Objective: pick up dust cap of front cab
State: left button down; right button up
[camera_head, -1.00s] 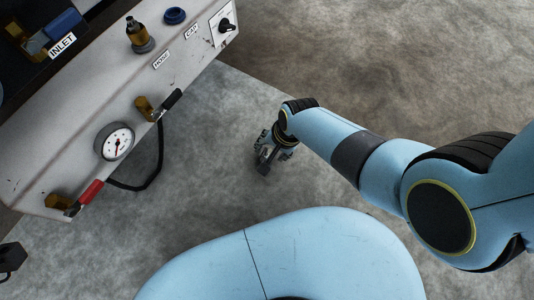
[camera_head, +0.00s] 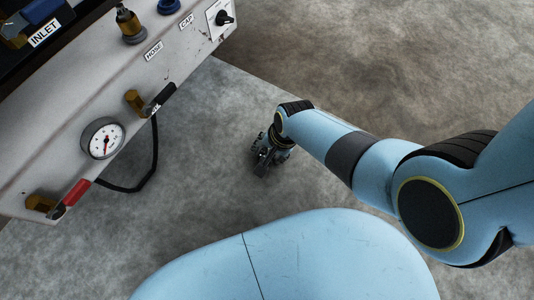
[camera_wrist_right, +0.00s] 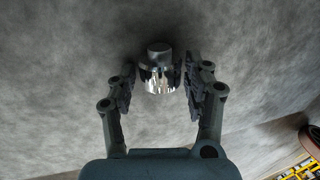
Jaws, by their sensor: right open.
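A blue round cap (camera_head: 168,6) sits on the trolley panel at the top edge of the head view, by the CAP label; I cannot tell for sure that it is the dust cap. My right gripper (camera_head: 264,167) hangs over the grey floor, right of the panel and well apart from it. In the right wrist view the right gripper (camera_wrist_right: 161,70) is open, its fingers spread either side of a grey knob-like piece with a shiny metal lower part (camera_wrist_right: 158,72). I cannot tell what this piece is or whether the fingers touch it. My left gripper is out of view.
The white panel (camera_head: 75,95) carries a pressure gauge (camera_head: 102,138), a red-handled valve (camera_head: 75,192), a black-handled valve (camera_head: 160,98), a brass fitting (camera_head: 128,21) and a black knob (camera_head: 223,18). A black hose (camera_head: 150,165) hangs off the panel edge. The floor (camera_head: 330,70) is clear.

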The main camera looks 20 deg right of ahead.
jog(key=c, duration=1)
jog(key=shift+o, duration=0.2)
